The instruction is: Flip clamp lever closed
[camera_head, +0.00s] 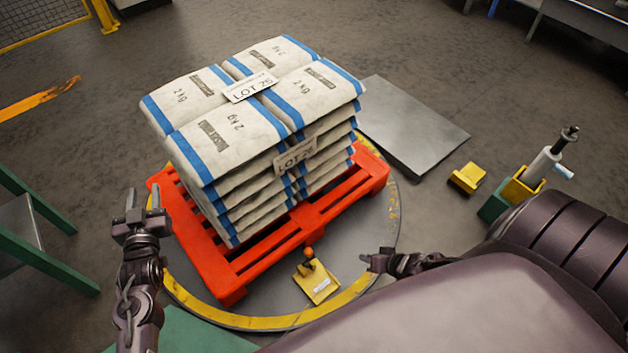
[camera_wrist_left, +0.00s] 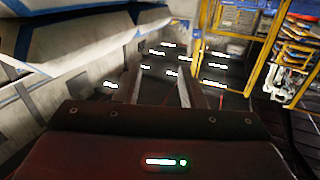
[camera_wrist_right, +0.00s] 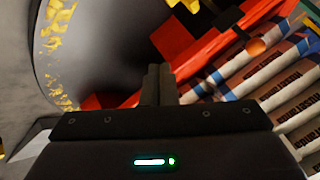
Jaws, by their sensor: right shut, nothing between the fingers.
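The clamp is a yellow plate (camera_head: 318,284) on the turntable, by the near corner of the red pallet. Its lever has an orange knob (camera_head: 309,252) and stands up off the plate, toward the pallet. In the right wrist view the orange knob (camera_wrist_right: 257,46) shows right of my fingers, in front of the sacks. My right gripper (camera_head: 366,259) is shut and empty, to the right of the clamp and apart from it. Its closed fingers (camera_wrist_right: 157,72) also show in the right wrist view. My left gripper (camera_head: 143,197) is open and empty, left of the pallet.
White and blue sacks (camera_head: 216,141) are stacked on the red pallet (camera_head: 230,282), with LOT 25 labels. The turntable has a yellow rim (camera_head: 290,322). A grey ramp plate (camera_head: 415,125) and a yellow block (camera_head: 466,178) lie to the right. Green frame bars (camera_head: 45,258) stand at the left.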

